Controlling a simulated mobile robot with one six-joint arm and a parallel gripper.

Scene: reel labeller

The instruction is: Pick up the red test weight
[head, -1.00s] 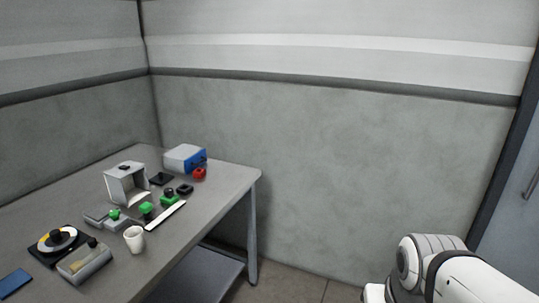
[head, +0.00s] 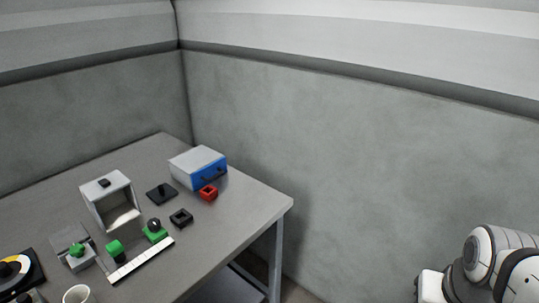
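A small red square piece (head: 208,193) with a dark hollow centre stands on the table (head: 238,215), just in front of the blue-fronted box (head: 197,168). I see no separate red weight in or around it. Part of my white arm shows at the lower right, well away from the table. My gripper is outside the view, so what it holds cannot be seen.
A black square holder (head: 181,217), a black plate with a post (head: 162,193), and a green-based piece (head: 155,232) lie nearby. An open-fronted grey housing (head: 107,200), a white strip (head: 141,261) and a white cup (head: 77,294) are further left. The table's right corner is bare.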

